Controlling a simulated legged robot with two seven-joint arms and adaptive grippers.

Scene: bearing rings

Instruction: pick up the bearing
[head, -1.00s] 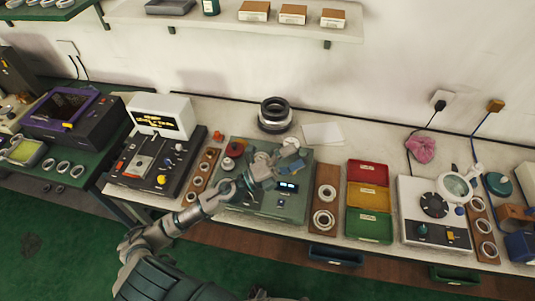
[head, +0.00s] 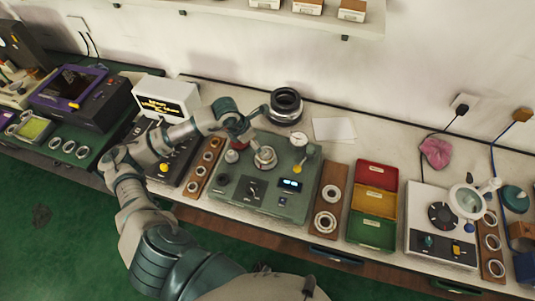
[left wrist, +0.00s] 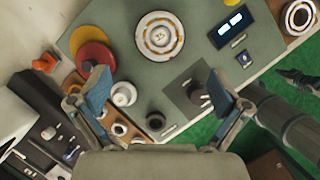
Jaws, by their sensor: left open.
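Several bearing rings are in view, and I cannot tell which one the task means. A bearing (head: 265,157) sits on the green tester (head: 233,203). In the left wrist view this ringed bearing (left wrist: 159,35) lies beyond my fingertips, near the top middle. Other bearings lie on the wooden strip right of the tester, an upper one (head: 332,193) and a lower one (head: 325,221). My left gripper (head: 247,122) is above the tester's back edge, apart from the bearing. In the left wrist view its fingers (left wrist: 160,93) are spread with nothing between them. My right gripper is not clearly shown.
A dark ring stack (head: 285,105) stands behind the tester. A red knob (left wrist: 95,55) and a dial gauge (head: 299,139) rise from the tester. Red, yellow and green bins (head: 373,202) stand to the right. The bench by the white sheet (head: 334,130) is fairly clear.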

